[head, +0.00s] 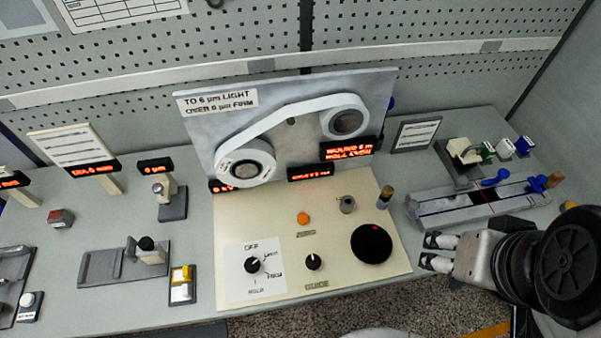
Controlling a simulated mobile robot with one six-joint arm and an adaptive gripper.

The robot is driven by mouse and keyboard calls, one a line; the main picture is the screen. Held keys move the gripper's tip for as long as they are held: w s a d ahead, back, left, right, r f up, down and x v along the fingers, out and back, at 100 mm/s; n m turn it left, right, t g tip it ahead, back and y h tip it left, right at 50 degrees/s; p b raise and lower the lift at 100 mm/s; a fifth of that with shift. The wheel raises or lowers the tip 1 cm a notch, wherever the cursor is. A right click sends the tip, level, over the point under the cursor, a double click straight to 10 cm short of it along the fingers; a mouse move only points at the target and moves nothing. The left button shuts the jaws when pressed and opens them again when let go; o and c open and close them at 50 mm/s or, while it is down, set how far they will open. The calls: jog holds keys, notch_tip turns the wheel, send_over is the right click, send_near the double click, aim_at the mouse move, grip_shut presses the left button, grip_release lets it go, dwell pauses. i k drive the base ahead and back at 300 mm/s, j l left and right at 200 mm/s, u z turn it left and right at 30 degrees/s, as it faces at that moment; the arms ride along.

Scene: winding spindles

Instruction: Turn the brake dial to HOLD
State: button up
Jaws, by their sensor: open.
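The brake dial (252,265) is a small black knob on a white label plate (236,288) at the front left of the cream control panel (335,268). The plate reads OFF at the top, LIGHT at upper right, FIRM at right and HOLD at the bottom. The knob is too small to tell surely which label its mark faces. My gripper (428,252) is open and empty, off the panel's right side, well to the right of the dial. Its two fingertips point left. Nothing hides the dial.
A second black knob (313,262) marked GUIDE and a large black disc (371,243) lie between dial and gripper. An orange button (303,218) and upright posts stand behind. A yellow-and-white switch box (182,284) is left of the panel. A spool board (290,125) rises at the back.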

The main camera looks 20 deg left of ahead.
aim_at(252, 265)
jog(key=u, duration=1.15)
